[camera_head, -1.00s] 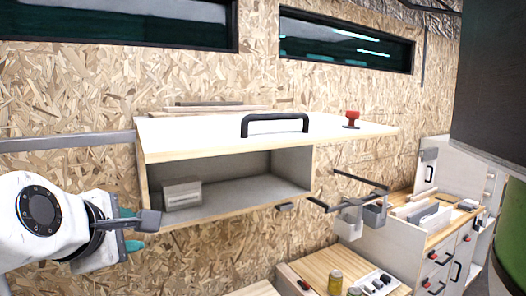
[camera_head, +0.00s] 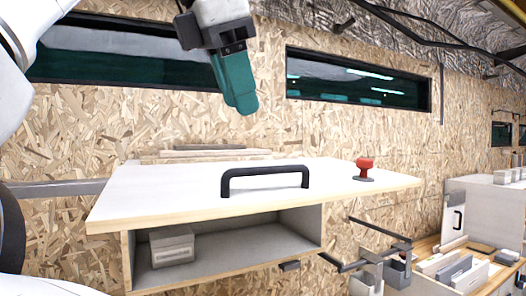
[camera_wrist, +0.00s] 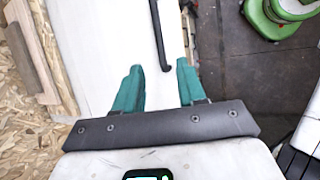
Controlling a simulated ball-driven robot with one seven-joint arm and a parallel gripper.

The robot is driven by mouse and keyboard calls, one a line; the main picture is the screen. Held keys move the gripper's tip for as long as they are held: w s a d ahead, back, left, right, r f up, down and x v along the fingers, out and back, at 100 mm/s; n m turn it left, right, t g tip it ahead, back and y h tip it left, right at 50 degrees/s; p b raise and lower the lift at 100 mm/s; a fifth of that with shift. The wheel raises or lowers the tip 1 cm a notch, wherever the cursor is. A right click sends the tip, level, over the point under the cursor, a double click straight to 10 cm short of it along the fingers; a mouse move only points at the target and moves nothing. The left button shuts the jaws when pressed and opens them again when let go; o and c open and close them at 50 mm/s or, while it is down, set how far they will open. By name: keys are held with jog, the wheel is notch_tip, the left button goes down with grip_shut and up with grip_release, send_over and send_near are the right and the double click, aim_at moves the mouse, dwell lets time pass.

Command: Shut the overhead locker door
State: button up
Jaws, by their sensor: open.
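The overhead locker (camera_head: 225,247) is open on the wall, with its inside visible below the door. Its white door (camera_head: 190,185) is swung up and lies roughly level over the opening, its wooden edge towards me. A black bar handle (camera_head: 265,173) is on the door's upper face. My gripper (camera_head: 240,106) hangs above the door, a little left of the handle, with teal fingers pointing down and touching nothing. In the wrist view my fingers (camera_wrist: 160,85) are apart and empty over the white door (camera_wrist: 105,45), with the handle (camera_wrist: 161,38) ahead of them.
A red knob-like object (camera_head: 364,168) stands on the door's right part. A grey box (camera_head: 171,246) sits inside the locker. Wooden strips (camera_head: 205,152) lie behind the door. A black bracket (camera_head: 365,245) and a cluttered counter (camera_head: 425,247) are at right.

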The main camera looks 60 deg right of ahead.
jog(key=d, duration=0.2)
send_over(270, 194)
notch_tip(270, 194, down, 9)
jog(key=shift+a+r, duration=0.1)
jog(key=shift+r, duration=0.05)
jog(key=shift+c, duration=0.4)
grip_shut()
dwell(0.3)
